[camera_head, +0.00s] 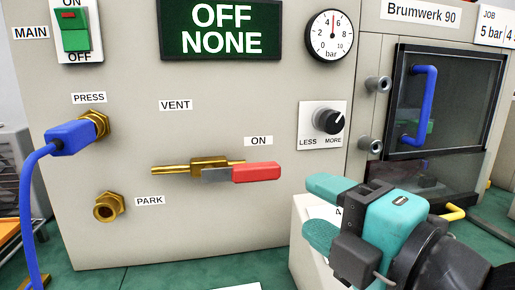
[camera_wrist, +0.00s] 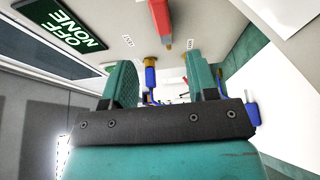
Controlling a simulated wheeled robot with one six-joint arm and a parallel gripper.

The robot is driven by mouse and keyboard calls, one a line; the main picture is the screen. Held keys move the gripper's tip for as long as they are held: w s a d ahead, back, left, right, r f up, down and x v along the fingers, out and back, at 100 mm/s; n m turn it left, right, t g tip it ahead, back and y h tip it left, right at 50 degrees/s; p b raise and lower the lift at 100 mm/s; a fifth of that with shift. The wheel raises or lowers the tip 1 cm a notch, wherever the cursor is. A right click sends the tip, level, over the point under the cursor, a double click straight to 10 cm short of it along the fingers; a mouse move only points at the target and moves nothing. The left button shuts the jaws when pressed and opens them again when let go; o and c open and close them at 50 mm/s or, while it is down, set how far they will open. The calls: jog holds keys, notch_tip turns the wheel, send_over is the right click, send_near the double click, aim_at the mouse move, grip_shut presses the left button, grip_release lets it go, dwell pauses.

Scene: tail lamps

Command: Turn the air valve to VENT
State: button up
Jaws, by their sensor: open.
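The air valve has a brass body (camera_head: 208,164) on a horizontal brass pipe, low on the grey panel. Its red handle (camera_head: 256,172) lies level and points right, just below the ON label (camera_head: 258,141). The VENT label (camera_head: 175,105) is above the valve body, slightly left. My teal gripper (camera_head: 322,210) is open and empty, to the right of the handle and a little lower, apart from it. In the wrist view, a red handle (camera_wrist: 162,22) shows at the top, beyond my open fingers (camera_wrist: 162,82).
A green screen (camera_head: 220,29) reads OFF NONE. A gauge (camera_head: 330,36) and black knob (camera_head: 328,121) sit upper right of the valve. A blue hose plug (camera_head: 70,138) is in PRESS; the brass PARK port (camera_head: 108,207) is empty. A blue-handled door (camera_head: 450,100) is at right.

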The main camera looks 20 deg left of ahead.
aim_at(264, 172)
jog(key=p+x, duration=0.3)
jog(key=p, duration=0.2)
jog(key=p+x, duration=0.8)
jog(key=p, duration=0.1)
jog(key=shift+w+d+r+p, duration=0.15)
jog(key=shift+r+p, duration=0.1)
jog(key=shift+p, duration=0.05)
jog(key=shift+w+a+f+p, duration=0.1)
jog(key=shift+w+a+p, duration=0.4)
jog(key=shift+p, duration=0.3)
jog(key=shift+w+a+f+p, duration=0.15)
jog(key=shift+a+f+p, duration=0.1)
jog(key=shift+a+p, duration=0.15)
jog(key=shift+c, duration=0.2)
grip_shut()
